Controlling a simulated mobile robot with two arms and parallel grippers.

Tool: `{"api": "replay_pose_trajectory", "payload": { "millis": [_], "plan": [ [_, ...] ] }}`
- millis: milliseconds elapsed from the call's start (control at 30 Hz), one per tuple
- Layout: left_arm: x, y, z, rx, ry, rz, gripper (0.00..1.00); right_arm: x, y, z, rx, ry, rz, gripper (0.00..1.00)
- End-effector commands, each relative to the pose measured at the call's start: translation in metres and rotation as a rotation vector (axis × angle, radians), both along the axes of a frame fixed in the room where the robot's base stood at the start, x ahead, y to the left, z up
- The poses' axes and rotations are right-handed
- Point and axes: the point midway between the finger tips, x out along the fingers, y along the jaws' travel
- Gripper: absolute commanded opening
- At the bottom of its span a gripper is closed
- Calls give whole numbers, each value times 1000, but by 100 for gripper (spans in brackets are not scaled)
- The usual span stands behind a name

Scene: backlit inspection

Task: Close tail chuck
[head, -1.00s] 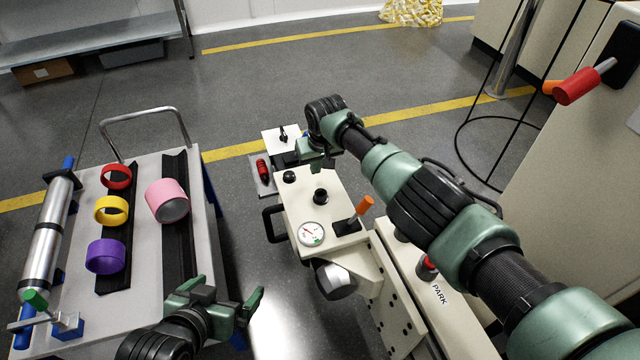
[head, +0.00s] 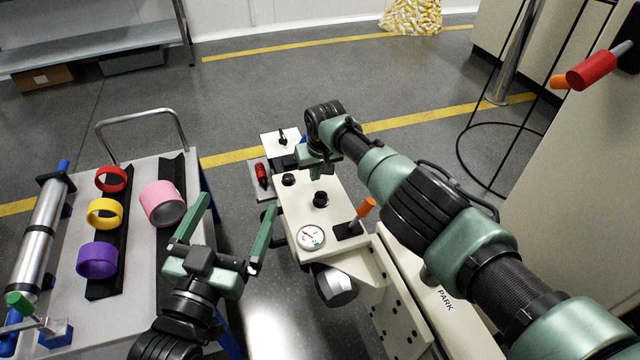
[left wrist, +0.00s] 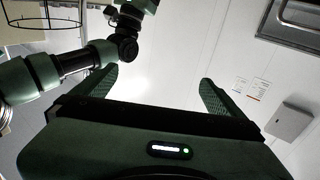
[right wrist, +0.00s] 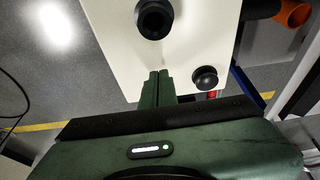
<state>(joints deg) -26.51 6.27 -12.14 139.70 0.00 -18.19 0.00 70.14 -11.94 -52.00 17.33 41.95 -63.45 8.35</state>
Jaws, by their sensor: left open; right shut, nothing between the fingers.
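The cream machine head (head: 312,208) stands in the middle of the head view, with a round gauge (head: 311,236), an orange-tipped lever (head: 364,210) and black knobs (head: 320,199) on it. I cannot tell which part is the tail chuck. My right gripper (head: 314,176) is shut and empty over the machine's far end. In the right wrist view its fingertips (right wrist: 158,76) are together against or just above the cream surface, beside a black round knob (right wrist: 205,78) and a larger black round fitting (right wrist: 153,18). My left gripper (head: 230,222) is open and empty, between cart and machine.
A grey cart (head: 130,290) at left carries a metal cylinder (head: 38,235) and red (head: 110,180), yellow (head: 104,214), purple (head: 97,260) and pink (head: 162,204) rings. A cream cabinet (head: 575,200) with a red handle (head: 591,71) stands at right. Open floor lies behind.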

Motion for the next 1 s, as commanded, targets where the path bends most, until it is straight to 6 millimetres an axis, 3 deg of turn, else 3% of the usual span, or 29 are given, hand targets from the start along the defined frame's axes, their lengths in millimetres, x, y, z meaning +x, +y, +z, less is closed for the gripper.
{"api": "replay_pose_trajectory", "payload": {
  "millis": [267, 500, 700, 1000],
  "plan": [
    [-9, 10, -51, 72, 279, 18, 100, -8, -4, 3, 0, -1, -1, 0],
    [-31, 22, -96, 130, 526, 33, 100, -19, -6, 2, -1, 3, 1, 0],
    [-47, 29, -117, 158, 646, 42, 100, -31, -11, 1, -1, 1, 1, 0],
    [-55, 33, -126, 171, 701, 45, 100, -37, -12, 0, -1, 3, 0, 0]
  ]
}}
